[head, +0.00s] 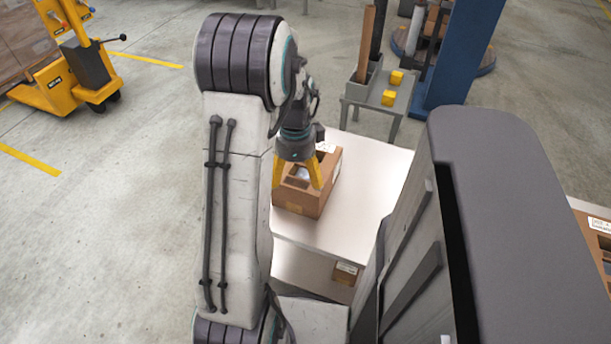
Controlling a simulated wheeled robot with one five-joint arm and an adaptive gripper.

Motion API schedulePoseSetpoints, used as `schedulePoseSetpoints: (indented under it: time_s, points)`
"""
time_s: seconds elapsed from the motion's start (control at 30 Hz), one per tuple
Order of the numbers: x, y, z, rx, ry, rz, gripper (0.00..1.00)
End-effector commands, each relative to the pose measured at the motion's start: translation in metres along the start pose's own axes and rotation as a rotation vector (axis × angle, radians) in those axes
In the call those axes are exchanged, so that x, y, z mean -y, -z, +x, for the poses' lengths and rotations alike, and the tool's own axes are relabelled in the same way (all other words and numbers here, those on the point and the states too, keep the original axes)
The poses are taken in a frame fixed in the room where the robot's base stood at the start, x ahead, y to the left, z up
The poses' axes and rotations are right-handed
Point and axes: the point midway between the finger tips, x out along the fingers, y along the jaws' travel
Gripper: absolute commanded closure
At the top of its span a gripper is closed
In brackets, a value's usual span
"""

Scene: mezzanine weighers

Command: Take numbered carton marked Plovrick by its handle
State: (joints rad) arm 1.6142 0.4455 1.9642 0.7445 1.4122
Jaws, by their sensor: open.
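A brown carton (297,204) stands on the white table, with a dark opening and something pale in its upper side. A white label shows at its back edge, but I cannot read the name Plovrick or any number on it. My gripper (297,180) points down over the carton with its two yellow fingers apart and nothing seen between them. The fingers overlap the carton's top in the picture; I cannot tell whether they touch it. A handle cannot be made out clearly, and my arm and gripper hide part of the carton.
The white table (367,189) has clear room right of the carton. A small carton (345,273) sits on a lower level. Another carton (606,236) shows at the right edge. A grey stand (385,98) with yellow blocks and a blue post (462,50) stand behind. A yellow pallet truck (75,65) is far left.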

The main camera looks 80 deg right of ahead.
Motion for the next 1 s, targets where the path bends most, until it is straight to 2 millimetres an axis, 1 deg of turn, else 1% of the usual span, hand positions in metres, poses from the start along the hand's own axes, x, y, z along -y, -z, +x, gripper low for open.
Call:
schedulePoseSetpoints:
  time_s: [0.33,0.53,0.87,1.0]
  points:
    - [0.003,0.000,0.000,0.000,0.013,0.270,0.14]
    - [0.003,0.000,0.003,0.000,0.012,0.351,0.14]
    - [0.003,-0.001,0.028,0.000,0.011,0.360,0.14]
    - [0.003,-0.004,0.044,0.000,0.009,0.358,0.14]
